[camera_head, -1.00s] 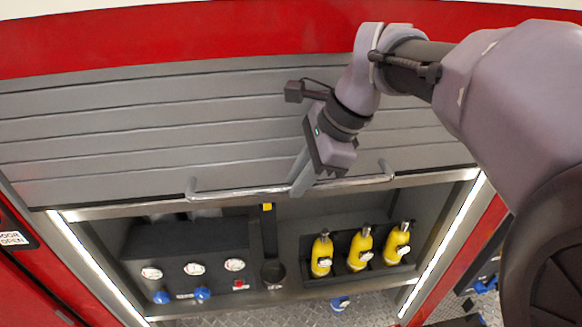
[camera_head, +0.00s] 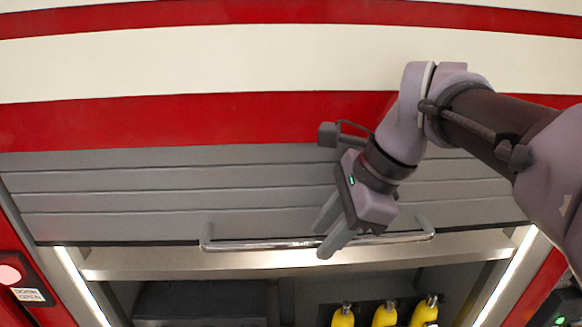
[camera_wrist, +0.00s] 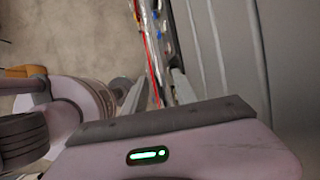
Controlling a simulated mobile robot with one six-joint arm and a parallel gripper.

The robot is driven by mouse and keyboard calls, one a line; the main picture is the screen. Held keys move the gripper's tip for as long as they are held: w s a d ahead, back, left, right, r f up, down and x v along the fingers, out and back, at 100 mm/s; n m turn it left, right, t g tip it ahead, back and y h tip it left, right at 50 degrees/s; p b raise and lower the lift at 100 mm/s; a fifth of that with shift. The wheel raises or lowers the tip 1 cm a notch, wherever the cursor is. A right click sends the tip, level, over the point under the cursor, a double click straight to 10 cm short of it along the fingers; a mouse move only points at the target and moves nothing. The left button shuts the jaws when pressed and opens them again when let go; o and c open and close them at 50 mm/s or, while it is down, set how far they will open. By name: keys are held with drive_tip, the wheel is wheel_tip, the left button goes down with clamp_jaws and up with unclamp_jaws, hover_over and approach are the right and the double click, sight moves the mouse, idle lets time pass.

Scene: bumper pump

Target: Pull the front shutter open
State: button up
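The front shutter (camera_head: 120,200) is a grey slatted roll-up panel, partly raised. A chrome bar handle (camera_head: 265,244) runs along its lower edge, with a bracket at each end. The fingers hide part of the bar, so contact is unclear. In the wrist view the fingers (camera_wrist: 155,90) are apart, and the grey slats (camera_wrist: 220,50) fill the right side.
Below the shutter is an open compartment with lit strips (camera_head: 82,285) at its sides, a dark panel (camera_head: 200,303) and several yellow nozzles (camera_head: 385,314). Red bodywork (camera_head: 200,122) lies above. A red-lit button (camera_head: 10,274) is at far left.

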drive_tip(key=shift+r, duration=0.1)
drive_tip(key=v, duration=1.7)
drive_tip(key=shift+r, duration=0.15)
